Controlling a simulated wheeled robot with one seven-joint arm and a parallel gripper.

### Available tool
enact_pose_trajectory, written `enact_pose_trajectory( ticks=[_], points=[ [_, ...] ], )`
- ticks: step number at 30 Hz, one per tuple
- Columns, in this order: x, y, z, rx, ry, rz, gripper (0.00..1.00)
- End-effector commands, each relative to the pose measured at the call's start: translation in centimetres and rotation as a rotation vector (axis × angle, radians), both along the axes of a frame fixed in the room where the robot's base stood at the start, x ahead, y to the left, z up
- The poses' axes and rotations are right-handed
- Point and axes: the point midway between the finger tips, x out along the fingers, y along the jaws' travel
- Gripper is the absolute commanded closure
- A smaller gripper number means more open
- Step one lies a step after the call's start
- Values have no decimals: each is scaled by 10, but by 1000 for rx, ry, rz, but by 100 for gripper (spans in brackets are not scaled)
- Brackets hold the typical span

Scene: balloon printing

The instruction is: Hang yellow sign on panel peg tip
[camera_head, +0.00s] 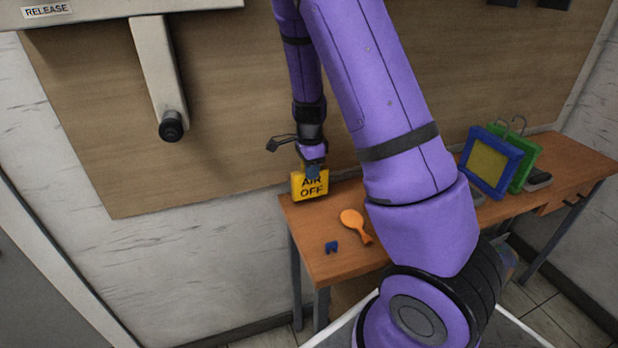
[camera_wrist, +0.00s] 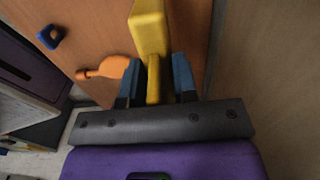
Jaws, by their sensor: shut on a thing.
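In the wrist view the yellow sign (camera_wrist: 149,30) is pinched between the two blue fingertips of my gripper (camera_wrist: 156,82), seen edge-on. On the wall panel (camera_head: 80,110), a light grey lever arm (camera_head: 155,70) points down under the "RELEASE" label and ends in a black round knob (camera_head: 171,126). This knob is up and left of the sign, well apart from it. I cannot tell which part is the peg tip.
A blue frame (camera_head: 490,163) and a green frame (camera_head: 526,158) lean at the right. The space before the panel between sign and lever is clear.

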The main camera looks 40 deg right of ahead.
Motion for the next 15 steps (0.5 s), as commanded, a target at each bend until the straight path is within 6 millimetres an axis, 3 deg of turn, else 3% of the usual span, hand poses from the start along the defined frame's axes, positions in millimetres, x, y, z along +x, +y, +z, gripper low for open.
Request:
enact_pose_trajectory(
  ticks=[6,15],
  points=[
    [3,0,-29,1,2,-1,100],
    [3,1,-32,0,0,1,100]
  ],
)
